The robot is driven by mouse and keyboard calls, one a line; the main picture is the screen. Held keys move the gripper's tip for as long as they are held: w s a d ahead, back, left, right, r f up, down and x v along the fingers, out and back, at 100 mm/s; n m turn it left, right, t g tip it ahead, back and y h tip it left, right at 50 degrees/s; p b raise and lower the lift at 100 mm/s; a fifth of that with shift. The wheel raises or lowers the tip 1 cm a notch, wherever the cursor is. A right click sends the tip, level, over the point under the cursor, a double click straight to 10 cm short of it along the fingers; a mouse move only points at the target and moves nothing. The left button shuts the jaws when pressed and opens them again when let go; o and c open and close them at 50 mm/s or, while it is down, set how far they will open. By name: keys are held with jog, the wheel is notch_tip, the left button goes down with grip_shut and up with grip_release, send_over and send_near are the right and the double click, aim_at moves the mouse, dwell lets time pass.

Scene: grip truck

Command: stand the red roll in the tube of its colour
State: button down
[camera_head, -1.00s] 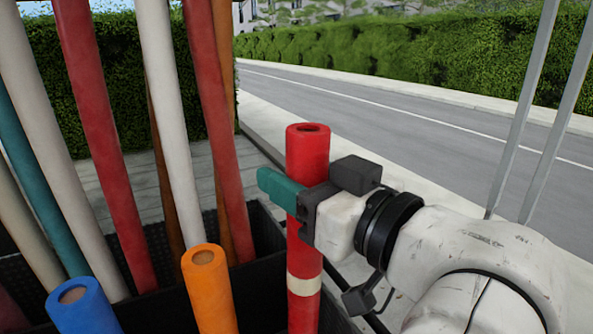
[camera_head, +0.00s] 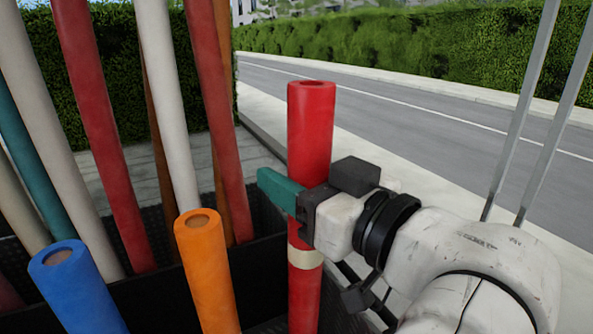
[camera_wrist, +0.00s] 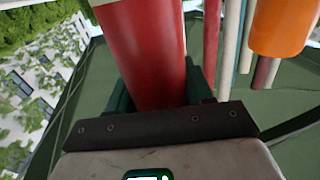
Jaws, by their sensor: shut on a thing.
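The red roll (camera_head: 310,130) stands upright right of centre in the head view, a cream band (camera_head: 305,257) around its lower part. My gripper (camera_head: 298,197) is shut around the roll, between its top end and the band. In the wrist view the red roll (camera_wrist: 150,55) lies between the teal fingers of my gripper (camera_wrist: 160,95). Red continues below the band to the bottom edge of the head view. The lower end is out of sight, so I cannot tell whether it is inside a tube.
An orange roll (camera_head: 205,265) and a blue roll (camera_head: 78,295) stand left of my gripper. Several long red, white and teal rolls lean at the left. A black bin wall (camera_head: 262,275) runs behind. A road (camera_head: 420,110) and hedge (camera_head: 400,60) lie beyond.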

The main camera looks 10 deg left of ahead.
jog(key=shift+w+a+f+b, duration=0.1)
jog(key=shift+f+b, duration=0.5)
jog(key=shift+f, duration=0.8)
jog(key=shift+w+a+f+b, duration=0.1)
jog(key=shift+f+b, duration=0.45)
jog(key=shift+f, duration=1.15)
jog(key=c, duration=0.9)
grip_release()
jog(key=shift+o, duration=0.7)
jog(key=shift+f, duration=0.1)
jog(key=o, duration=0.4)
jog(key=shift+r, duration=0.25)
jog(key=shift+d, duration=0.1)
